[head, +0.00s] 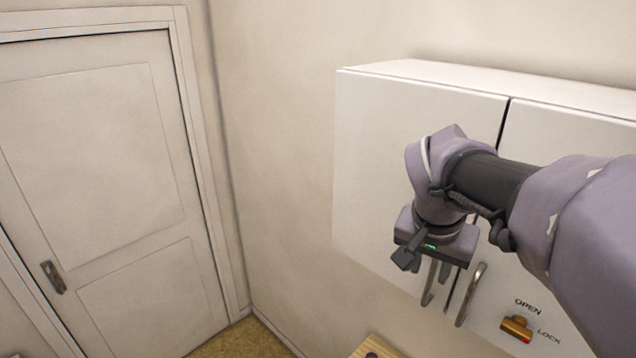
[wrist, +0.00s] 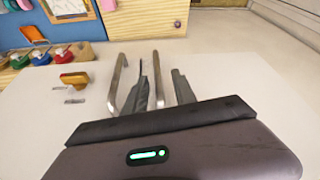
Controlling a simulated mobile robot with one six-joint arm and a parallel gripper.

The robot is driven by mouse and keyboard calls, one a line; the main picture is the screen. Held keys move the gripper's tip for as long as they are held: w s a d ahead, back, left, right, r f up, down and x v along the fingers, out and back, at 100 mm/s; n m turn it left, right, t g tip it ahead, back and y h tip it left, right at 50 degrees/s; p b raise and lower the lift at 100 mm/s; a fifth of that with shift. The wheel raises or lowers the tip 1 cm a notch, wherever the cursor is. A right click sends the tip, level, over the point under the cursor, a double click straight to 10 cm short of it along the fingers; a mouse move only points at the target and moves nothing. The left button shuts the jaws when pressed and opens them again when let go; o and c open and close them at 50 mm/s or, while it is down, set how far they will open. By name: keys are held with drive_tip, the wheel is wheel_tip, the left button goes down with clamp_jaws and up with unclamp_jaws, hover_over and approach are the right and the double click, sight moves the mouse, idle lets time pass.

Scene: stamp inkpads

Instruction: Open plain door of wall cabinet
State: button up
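The white wall cabinet has a plain left door (head: 375,165) and a right door (head: 575,150) marked OPEN and LOCK; both look shut. The plain door's metal bar handle (head: 428,287) hangs near the seam, its top hidden by my gripper (head: 430,265). In the wrist view, that handle (wrist: 157,72) stands between the two dark fingers of my gripper (wrist: 160,90). The fingers are open, with gaps showing on both sides of the bar. The right door's handle (head: 470,295) lies outside the fingers; it also shows in the wrist view (wrist: 118,80).
An orange latch (head: 517,328) sits on the right door. A closed room door (head: 100,190) stands at the left, with bare wall between it and the cabinet. The wrist view shows several coloured inkpads (wrist: 40,58) and a wooden panel (wrist: 150,18) beyond the cabinet.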

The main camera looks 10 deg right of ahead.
sight(430, 282)
drive_tip(key=b+x, duration=0.2)
drive_tip(key=x, duration=0.4)
drive_tip(key=shift+d+b, duration=0.1)
drive_tip(key=shift+b, duration=0.3)
drive_tip(key=shift+s, duration=0.35)
drive_tip(key=c, duration=0.3)
clamp_jaws()
